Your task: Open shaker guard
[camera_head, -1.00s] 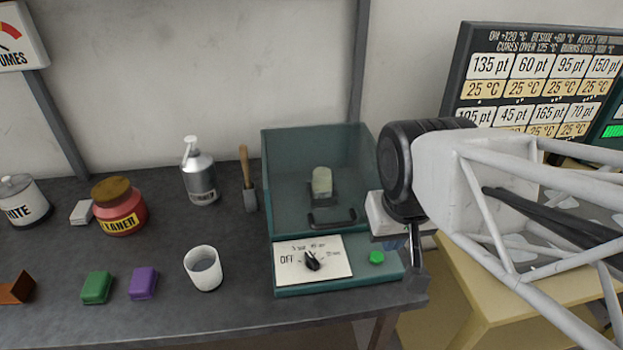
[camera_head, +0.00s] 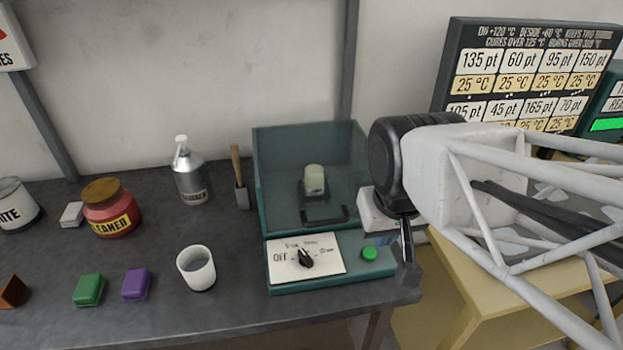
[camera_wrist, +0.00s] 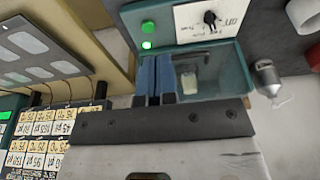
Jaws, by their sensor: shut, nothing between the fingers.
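The shaker is a teal box (camera_head: 262,222) on the dark bench. Its clear guard (camera_head: 285,160) looks closed, with a dark bar handle (camera_head: 325,217) low at its front. A pale jar (camera_head: 314,180) shows inside through the guard. The front panel has a dial (camera_head: 306,258) and a green button (camera_head: 369,253). My gripper (camera_head: 386,240) is at the right side of the shaker, near the button, partly hidden by my own arm. In the wrist view my gripper (camera_wrist: 154,76) shows blue fingers together and empty, over the shaker's edge. I cannot tell whether they touch it.
A red jar (camera_head: 110,212) and green (camera_head: 88,290) and purple (camera_head: 137,285) blocks are farther left. A yellow table (camera_head: 450,290) stands right of the bench.

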